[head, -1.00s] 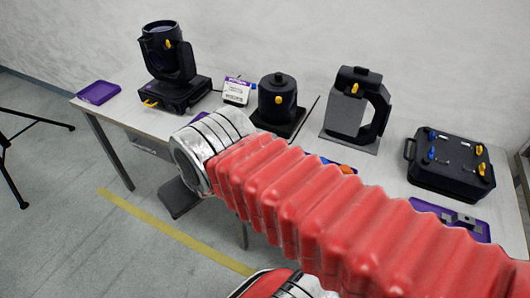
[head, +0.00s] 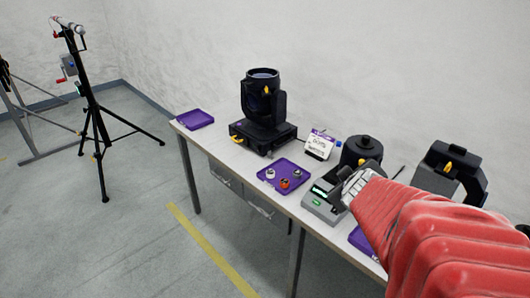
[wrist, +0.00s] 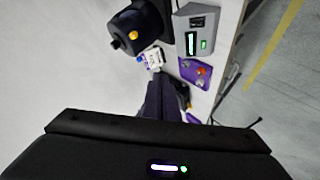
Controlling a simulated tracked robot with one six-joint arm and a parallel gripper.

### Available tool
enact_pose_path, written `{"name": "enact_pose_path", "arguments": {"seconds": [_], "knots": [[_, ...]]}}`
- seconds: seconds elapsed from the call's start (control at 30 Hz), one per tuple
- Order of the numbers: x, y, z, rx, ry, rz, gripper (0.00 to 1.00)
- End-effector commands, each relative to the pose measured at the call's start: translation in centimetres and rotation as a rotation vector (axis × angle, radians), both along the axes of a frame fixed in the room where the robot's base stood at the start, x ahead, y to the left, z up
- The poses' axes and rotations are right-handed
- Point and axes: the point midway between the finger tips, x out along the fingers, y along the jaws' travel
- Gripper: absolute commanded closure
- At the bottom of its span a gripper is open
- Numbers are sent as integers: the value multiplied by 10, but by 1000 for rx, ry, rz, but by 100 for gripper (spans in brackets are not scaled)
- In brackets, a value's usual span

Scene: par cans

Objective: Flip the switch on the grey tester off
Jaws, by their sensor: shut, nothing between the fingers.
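The grey tester (head: 318,207) stands on the table at its front edge, right of the purple tray with small parts. Its screen and a small green light are lit. It also shows at the top of the wrist view (wrist: 186,33). I cannot make out its switch or the switch's position. My gripper (wrist: 160,88) is shut and empty in the wrist view, its dark fingers pointing up the picture, below the tester and apart from it. In the head view my red-sleeved arm reaches in from the right and its end hides the tester's right side.
A moving-head light (head: 264,112), a white sign (head: 320,145) and a black round lamp (head: 362,149) stand along the back. The purple parts tray (head: 270,178) lies left of the tester. Another lamp (head: 450,172) stands right. An empty purple tray (head: 195,119) lies far left.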

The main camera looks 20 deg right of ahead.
Motion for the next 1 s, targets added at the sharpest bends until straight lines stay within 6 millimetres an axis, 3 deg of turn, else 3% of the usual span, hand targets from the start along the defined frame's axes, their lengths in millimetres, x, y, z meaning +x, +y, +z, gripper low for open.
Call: {"name": "enact_pose_path", "arguments": {"seconds": [0.1, 0.23, 0.5, 0.67, 1.0], "knots": [[-4, -20, -19, -25, 20, 70, 100], [-11, -30, -41, -20, 32, 161, 100], [-39, -26, -88, 70, 45, 346, 100], [-49, -19, -100, 109, 43, 399, 100], [-49, -17, -100, 113, 42, 409, 100]]}}
